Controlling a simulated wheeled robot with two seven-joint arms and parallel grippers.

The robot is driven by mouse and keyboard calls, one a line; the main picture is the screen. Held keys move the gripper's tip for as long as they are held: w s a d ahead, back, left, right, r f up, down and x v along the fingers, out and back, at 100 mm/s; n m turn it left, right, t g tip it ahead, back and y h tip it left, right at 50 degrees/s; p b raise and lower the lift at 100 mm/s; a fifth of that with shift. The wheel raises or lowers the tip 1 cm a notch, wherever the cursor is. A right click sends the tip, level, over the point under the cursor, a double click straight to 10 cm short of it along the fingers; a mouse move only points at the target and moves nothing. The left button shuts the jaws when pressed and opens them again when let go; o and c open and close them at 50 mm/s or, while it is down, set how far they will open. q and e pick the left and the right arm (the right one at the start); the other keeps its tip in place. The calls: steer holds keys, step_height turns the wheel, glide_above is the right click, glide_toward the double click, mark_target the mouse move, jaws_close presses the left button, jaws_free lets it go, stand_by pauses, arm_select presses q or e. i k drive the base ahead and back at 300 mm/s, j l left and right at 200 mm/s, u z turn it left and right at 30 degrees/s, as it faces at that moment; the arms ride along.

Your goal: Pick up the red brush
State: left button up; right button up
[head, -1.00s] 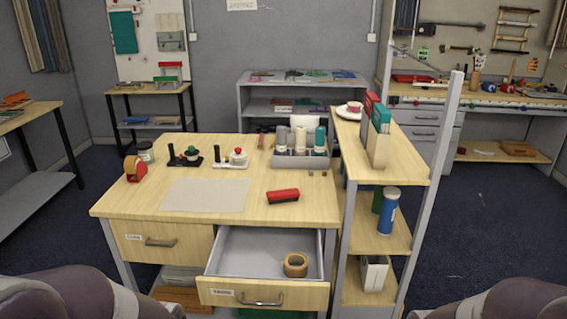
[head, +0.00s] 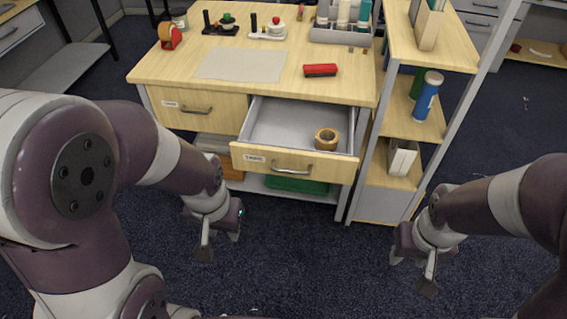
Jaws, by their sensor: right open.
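The red brush (head: 320,70), a red block with a dark underside, lies on the wooden desk top (head: 280,88), right of the grey sheet and behind the open drawer. My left gripper (head: 219,245) hangs in front of the desk, below the left drawer's level, with its fingers apart and nothing between them. My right gripper (head: 412,273) hangs in front of the shelf unit, low over the floor, with its fingers apart and empty. Both are well away from the brush.
The open drawer (head: 276,123) juts out and holds a tape roll (head: 327,139). A grey sheet (head: 241,65), a red tape dispenser (head: 169,37) and a bottle caddy (head: 340,36) are on the desk. A shelf unit (head: 408,124) stands close on the right.

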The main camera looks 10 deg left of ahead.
mark_target(322, 70)
steer(key=i+j, duration=0.65)
steer(key=j, duration=0.25)
steer(key=i+j+z, duration=0.1)
steer(key=i+j, duration=0.55)
steer(key=j, duration=0.25)
steer(key=i+j, duration=0.3)
steer(key=j, duration=0.15)
steer(key=i+j+z, duration=0.1)
steer(key=i+j, duration=0.2)
steer(key=j, duration=0.2)
